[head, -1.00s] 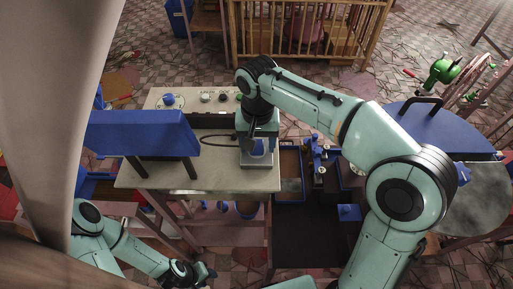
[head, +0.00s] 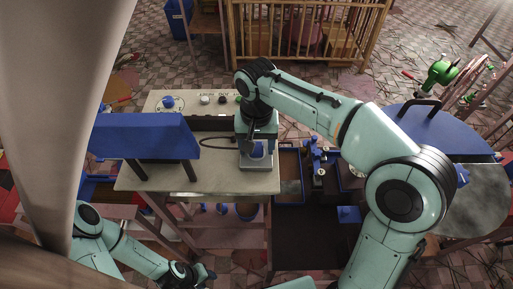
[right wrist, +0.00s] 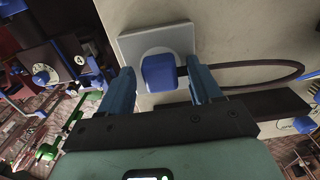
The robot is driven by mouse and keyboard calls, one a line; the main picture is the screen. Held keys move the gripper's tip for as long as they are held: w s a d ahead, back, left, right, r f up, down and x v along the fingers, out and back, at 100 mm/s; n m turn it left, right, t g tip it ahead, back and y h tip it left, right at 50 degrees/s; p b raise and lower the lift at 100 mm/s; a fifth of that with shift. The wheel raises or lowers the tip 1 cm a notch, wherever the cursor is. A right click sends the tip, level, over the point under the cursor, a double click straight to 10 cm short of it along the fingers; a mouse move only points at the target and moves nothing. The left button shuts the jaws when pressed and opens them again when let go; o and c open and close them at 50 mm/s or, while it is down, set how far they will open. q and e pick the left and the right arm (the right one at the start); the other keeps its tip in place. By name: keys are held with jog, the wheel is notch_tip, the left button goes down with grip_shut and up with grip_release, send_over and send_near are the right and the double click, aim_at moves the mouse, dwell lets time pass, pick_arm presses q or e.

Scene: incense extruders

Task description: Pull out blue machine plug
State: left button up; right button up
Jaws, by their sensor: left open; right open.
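The blue machine plug (right wrist: 158,72) sits in a pale square socket plate (right wrist: 184,36) in the right wrist view, with a dark cable running off to the right. My right gripper (right wrist: 160,82) is open, with one finger on each side of the plug; I cannot tell whether either touches it. In the head view the plug (head: 257,150) shows just below my right gripper (head: 257,141), at the right end of the table. My left gripper (head: 203,273) is low at the lower left, away from the plug.
The pale tabletop (head: 225,182) carries a large blue machine part (head: 145,135) at the left and a control panel (head: 190,103) with knobs at the back. Dark trays (head: 290,170) with blue parts lie right of the table. A round blue-topped stand (head: 440,135) is farther right.

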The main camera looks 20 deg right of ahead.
pick_arm(q)
jog(key=shift+w, duration=0.1)
dwell(0.3)
pick_arm(e)
grip_shut()
jog(key=shift+r+p, duration=0.65)
jog(key=shift+r, duration=0.5)
pick_arm(q)
jog(key=shift+w+r, duration=0.8)
jog(key=shift+w, duration=0.15)
pick_arm(e)
jog(key=shift+r, duration=1.9)
